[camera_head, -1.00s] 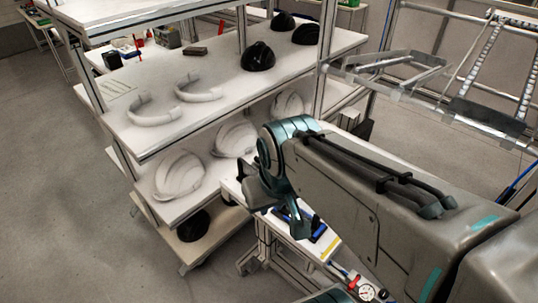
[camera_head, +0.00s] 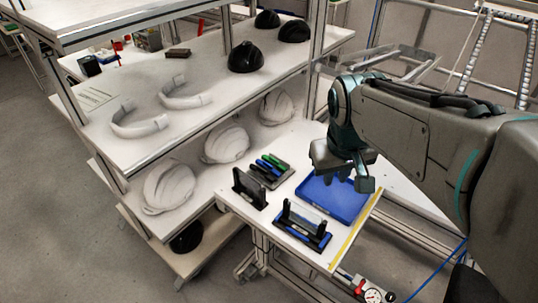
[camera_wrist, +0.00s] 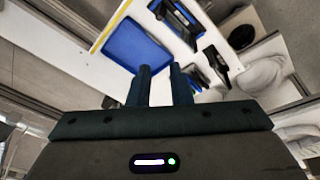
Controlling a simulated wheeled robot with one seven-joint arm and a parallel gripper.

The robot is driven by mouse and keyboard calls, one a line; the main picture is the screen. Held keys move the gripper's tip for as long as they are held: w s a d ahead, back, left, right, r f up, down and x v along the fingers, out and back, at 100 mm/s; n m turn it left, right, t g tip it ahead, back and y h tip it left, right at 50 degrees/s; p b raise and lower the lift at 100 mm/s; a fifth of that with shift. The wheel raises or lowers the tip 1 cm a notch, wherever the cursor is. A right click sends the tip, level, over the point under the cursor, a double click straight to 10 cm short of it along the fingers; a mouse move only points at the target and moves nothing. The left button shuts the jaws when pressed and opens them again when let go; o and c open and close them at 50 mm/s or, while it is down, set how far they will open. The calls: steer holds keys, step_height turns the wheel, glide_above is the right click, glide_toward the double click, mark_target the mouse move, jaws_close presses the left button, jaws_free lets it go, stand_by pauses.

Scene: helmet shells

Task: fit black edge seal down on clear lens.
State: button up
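The clear lens (camera_head: 305,217) stands upright in a black and blue fixture on the small white table, and it also shows at the top of the wrist view (camera_wrist: 182,14). A black upright piece (camera_head: 249,187) stands behind it to the left; it may be the edge seal in a holder, but I cannot tell. It also shows in the wrist view (camera_wrist: 217,62). My gripper (camera_head: 350,182) is above the table, over the right side of the blue tray. In the wrist view its two fingers (camera_wrist: 161,85) stand apart with nothing seen between them.
The blue tray (camera_head: 312,203) looks empty. A grey holder (camera_head: 259,176) with green and blue tools lies behind the black piece. White helmet shells (camera_head: 226,143) sit on the shelf to the left, below white bands and black shells. A pressure gauge (camera_head: 374,296) is at the table's front.

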steer(key=w+a+f+n+g+b, duration=0.15)
steer(key=w+a, duration=0.25)
steer(key=w, duration=0.4)
steer(key=w+a+f+n, duration=0.1)
steer(key=w+a+n, duration=0.25)
steer(key=w, duration=0.35)
steer(key=n+g, duration=0.1)
steer(key=n, duration=0.2)
glide_toward(262, 169)
steer(key=f, duration=0.3)
steer(key=shift+w+d+f+y, duration=0.15)
steer(key=shift+d+y, duration=0.15)
steer(key=shift+w+a+f+p, duration=0.1)
steer(key=shift+f+p, duration=0.4)
steer(key=shift+f, duration=0.8)
steer(key=shift+w+f+p, duration=0.1)
steer(key=shift+f+p, duration=0.35)
steer(key=shift+f, duration=0.85)
jaws_close()
